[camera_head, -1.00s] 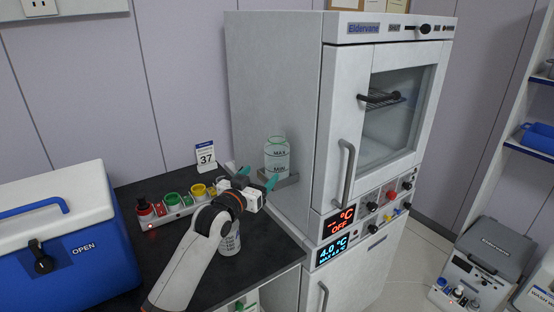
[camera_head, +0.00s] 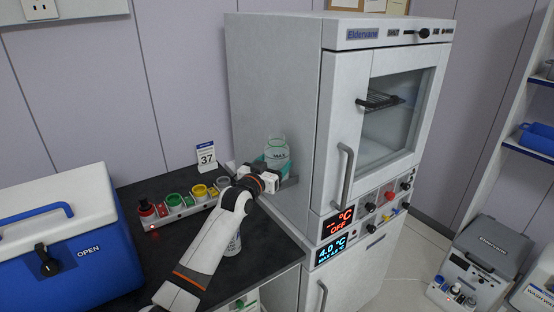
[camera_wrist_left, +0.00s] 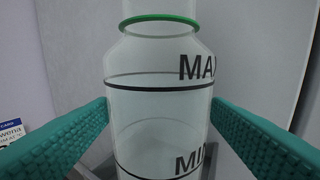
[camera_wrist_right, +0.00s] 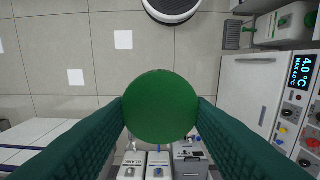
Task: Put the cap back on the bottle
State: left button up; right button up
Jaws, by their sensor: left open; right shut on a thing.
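The clear bottle (camera_head: 276,148) with black MAX and MIN lines stands upright on a small shelf at the cabinet's side. In the left wrist view the bottle (camera_wrist_left: 160,120) shows a green ring at its neck; its mouth is cut off there. My left gripper (camera_head: 268,167) is open at the bottle, with one teal finger (camera_wrist_left: 75,140) on each side of it. In the right wrist view my right gripper (camera_wrist_right: 160,125) is shut on a round green cap (camera_wrist_right: 160,105), held above the floor. The right gripper is outside the head view.
A rack (camera_head: 183,208) with red, green and yellow items sits on the black counter. A blue cooler (camera_head: 75,245) is at the left. The tall cabinet (camera_head: 270,70) borders the bottle's right side.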

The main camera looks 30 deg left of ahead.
pick_arm(q)
jog(key=shift+w+a, duration=0.2)
jog(key=shift+w, duration=1.2)
jog(key=c, duration=1.1)
jog(key=shift+r, duration=0.1)
